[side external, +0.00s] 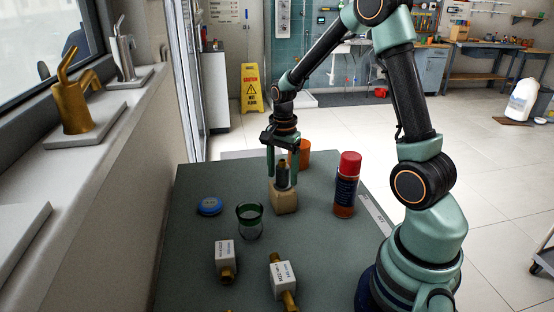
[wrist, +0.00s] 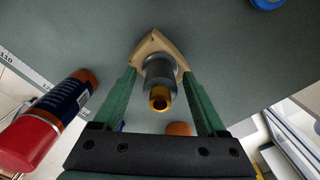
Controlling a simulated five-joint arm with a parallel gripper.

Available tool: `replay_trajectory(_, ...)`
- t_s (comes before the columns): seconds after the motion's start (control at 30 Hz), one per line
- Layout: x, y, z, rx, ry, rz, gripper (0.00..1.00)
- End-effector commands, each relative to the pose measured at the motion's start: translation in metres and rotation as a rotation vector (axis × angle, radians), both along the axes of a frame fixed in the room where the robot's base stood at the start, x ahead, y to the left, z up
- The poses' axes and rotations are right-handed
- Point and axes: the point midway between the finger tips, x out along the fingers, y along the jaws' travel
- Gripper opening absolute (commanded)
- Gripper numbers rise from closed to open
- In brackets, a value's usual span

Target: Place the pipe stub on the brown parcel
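The pipe stub (side external: 283,177) has a dark grey body and a brass end. It stands upright on the brown parcel (side external: 285,202), a small tan block on the table. My gripper (side external: 282,184) is directly above, pointing down, with one finger on each side of the stub. In the wrist view, the stub (wrist: 160,82) lies between the two green fingers of my gripper (wrist: 160,76). A gap shows on both sides, so the gripper looks open. The parcel (wrist: 152,43) shows behind the stub, its lower part hidden by it.
A red-capped spray can (side external: 346,188) stands right of the parcel, and an orange cup (side external: 303,150) stands behind. A blue lid (side external: 209,206) and green-rimmed glass (side external: 249,222) are left. Two labelled brass fittings (side external: 225,256) (side external: 283,276) lie in front. The table's (side external: 190,240) left side has free room.

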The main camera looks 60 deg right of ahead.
Motion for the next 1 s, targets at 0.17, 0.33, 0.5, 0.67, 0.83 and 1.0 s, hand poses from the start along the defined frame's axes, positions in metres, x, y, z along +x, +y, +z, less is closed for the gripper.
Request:
replay_trajectory(0.17,0.0,0.0,0.001,0.0,-0.001,0.0,0.74)
replay_trajectory(0.33,0.001,0.0,0.018,-0.002,-0.005,0.0,0.74)
replay_trajectory(0.5,0.001,0.0,0.052,-0.003,-0.007,0.0,0.74)
replay_trajectory(0.67,0.001,0.0,0.084,-0.002,-0.005,0.0,0.74)
replay_trajectory(0.83,0.001,0.0,0.11,-0.001,-0.004,0.0,0.74)
replay_trajectory(1.0,0.0,0.001,0.123,-0.001,-0.004,0.008,0.74)
